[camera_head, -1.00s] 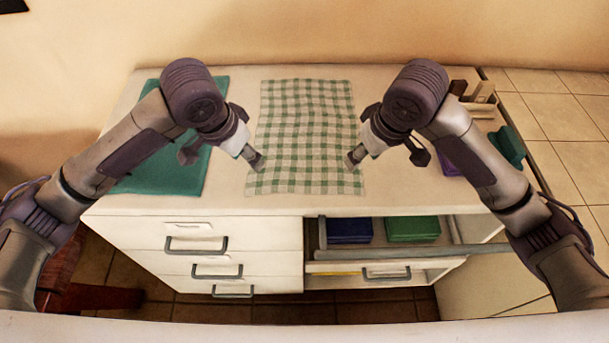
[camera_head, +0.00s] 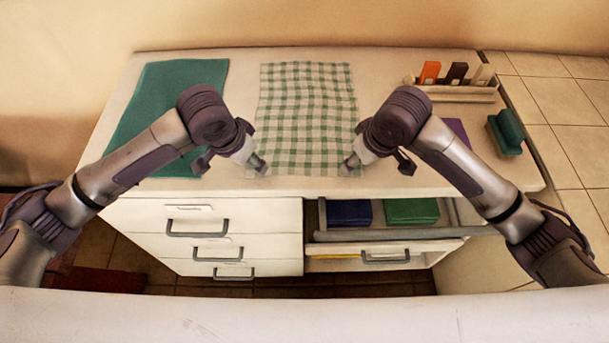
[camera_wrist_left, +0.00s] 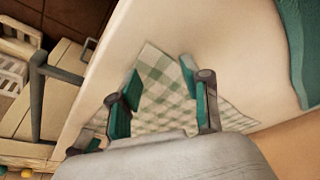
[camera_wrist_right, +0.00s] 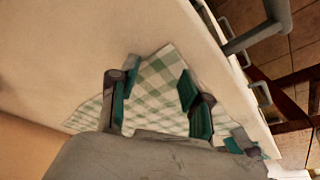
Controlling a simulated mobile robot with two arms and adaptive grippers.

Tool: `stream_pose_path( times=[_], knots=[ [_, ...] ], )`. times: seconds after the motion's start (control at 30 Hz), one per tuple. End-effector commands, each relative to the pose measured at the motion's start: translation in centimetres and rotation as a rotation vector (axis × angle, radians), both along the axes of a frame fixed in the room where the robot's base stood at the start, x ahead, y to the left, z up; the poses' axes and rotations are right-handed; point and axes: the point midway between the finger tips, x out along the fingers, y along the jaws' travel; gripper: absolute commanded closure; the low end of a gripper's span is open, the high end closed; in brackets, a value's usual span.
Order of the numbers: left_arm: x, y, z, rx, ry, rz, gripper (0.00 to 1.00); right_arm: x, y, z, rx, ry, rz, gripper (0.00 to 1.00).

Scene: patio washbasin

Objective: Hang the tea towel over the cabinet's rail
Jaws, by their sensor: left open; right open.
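The green-and-white checked tea towel (camera_head: 305,110) lies flat on the cabinet top, its near edge close to the front edge. My left gripper (camera_head: 258,168) is open at its near left corner. In the left wrist view, that corner of the towel (camera_wrist_left: 165,85) shows between and beyond the open fingers (camera_wrist_left: 160,68). My right gripper (camera_head: 350,168) is open at the near right corner. The right wrist view shows the towel (camera_wrist_right: 155,80) between its fingers (camera_wrist_right: 158,70). Contact cannot be told. A grey bar (camera_head: 390,233), apparently the rail, crosses the cabinet's front at right.
A teal cloth (camera_head: 160,100) lies at left on the top. A holder (camera_head: 455,92) with several upright items and a green brush-like item (camera_head: 505,132) stand at right. Folded blue (camera_head: 349,213) and green (camera_head: 411,211) cloths lie behind the bar. Drawer handles (camera_head: 197,232) protrude at left.

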Motion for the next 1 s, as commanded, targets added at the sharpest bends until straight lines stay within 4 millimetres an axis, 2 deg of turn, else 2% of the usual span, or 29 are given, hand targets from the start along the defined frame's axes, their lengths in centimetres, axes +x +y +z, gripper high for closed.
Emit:
stream_pose_path(
  times=[0.17,0.7,1.0],
  knots=[
    [0.01,-0.01,-0.41,0.0,0.0,0.0,0.54,0.03,-0.01,-0.4,0.001,-0.001,0.0,0.54],
    [0.0,0.07,-0.52,0.002,0.002,0.001,0.99,0.01,-0.1,-0.53,-0.003,0.002,-0.002,0.99],
    [0.0,0.1,-0.59,0.004,0.002,0.002,1.0,0.0,-0.14,-0.63,-0.005,0.003,-0.002,1.0]
  ],
)
